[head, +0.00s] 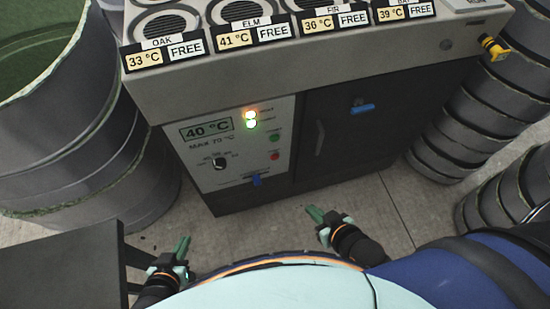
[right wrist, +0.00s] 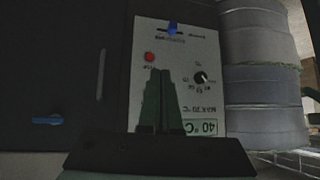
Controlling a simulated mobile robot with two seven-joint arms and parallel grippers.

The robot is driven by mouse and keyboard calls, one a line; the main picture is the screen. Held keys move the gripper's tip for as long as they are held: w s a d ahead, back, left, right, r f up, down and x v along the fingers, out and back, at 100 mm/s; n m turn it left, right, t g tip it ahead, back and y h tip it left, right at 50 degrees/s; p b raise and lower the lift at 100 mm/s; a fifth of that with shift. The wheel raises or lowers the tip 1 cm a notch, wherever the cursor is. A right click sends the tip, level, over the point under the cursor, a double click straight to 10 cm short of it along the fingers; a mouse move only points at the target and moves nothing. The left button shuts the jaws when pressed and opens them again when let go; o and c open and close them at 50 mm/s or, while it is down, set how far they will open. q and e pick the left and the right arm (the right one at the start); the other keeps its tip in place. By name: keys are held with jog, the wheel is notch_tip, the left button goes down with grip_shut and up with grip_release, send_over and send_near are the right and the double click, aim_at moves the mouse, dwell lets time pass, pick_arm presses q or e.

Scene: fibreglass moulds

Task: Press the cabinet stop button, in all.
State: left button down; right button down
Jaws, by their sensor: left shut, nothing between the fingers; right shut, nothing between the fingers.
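The cabinet (head: 350,120) has a pale control panel (head: 212,178) with a 40 °C display (head: 206,129). A small red button (head: 274,156) sits at the panel's lower right, below a green button (head: 275,137). In the right wrist view the panel appears upside down, with the red button (right wrist: 149,57) just beyond the shut fingers; the green button is hidden there. My right gripper (head: 316,213) is shut and empty, below and right of the panel in the head view; its fingers also show in the right wrist view (right wrist: 158,75). My left gripper (head: 183,245) is shut and empty, lower left.
The panel also has a black knob (head: 219,163), a blue slider (head: 257,181) and two lit lamps (head: 251,119). A blue handle (head: 362,107) is on the dark door. Grey drums (head: 75,150) stand left, stacked moulds (head: 500,100) right. A dark table (head: 60,265) is lower left.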

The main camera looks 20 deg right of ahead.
aim_at(275, 158)
dwell(0.8)
